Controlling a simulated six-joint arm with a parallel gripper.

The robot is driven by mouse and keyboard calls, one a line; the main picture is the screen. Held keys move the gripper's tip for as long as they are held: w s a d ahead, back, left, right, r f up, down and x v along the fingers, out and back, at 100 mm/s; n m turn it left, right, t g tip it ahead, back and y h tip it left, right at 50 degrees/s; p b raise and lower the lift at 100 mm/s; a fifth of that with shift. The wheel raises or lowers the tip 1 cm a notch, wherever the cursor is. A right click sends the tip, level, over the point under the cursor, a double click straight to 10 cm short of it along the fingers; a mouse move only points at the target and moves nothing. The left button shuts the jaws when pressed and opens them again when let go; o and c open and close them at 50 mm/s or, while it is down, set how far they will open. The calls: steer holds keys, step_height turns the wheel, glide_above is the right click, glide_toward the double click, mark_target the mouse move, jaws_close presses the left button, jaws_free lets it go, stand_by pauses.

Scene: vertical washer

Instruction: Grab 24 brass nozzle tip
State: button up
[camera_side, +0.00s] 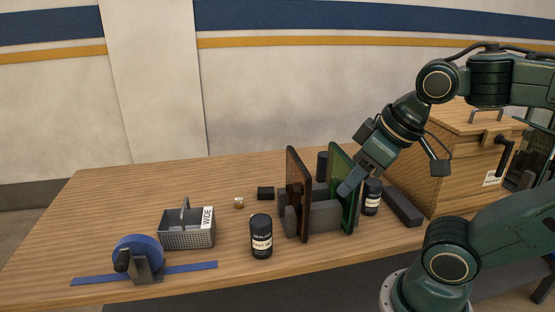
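A small brass-coloured piece (239,204), which may be the nozzle tip, lies on the bare table right of the grey basket. It is too small to make out any number or exact shape. My gripper (347,191) points down and to the left at the green upright panel (343,160), well to the right of the brass piece. I cannot tell whether it touches the panel. Its fingers look close together, but the view does not show whether they are open or shut, or whether they hold anything.
A brown upright panel (298,190) stands in a grey holder (290,222) beside the green one. Black bottles stand in front (261,236) and right (372,197). A grey basket (187,236), a blue tape roll (138,254) and a wooden box (460,155) flank them. The left table is clear.

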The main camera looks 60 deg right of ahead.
steer(key=n+g+y, duration=0.2)
steer(key=n+g, duration=0.1)
steer(key=n, duration=0.5)
glide_above(239, 199)
steer(key=s+d, duration=0.1)
steer(key=s, duration=0.1)
steer(key=f, duration=2.5)
steer(key=shift+w+d+f, duration=0.1)
steer(key=shift+w, duration=0.15)
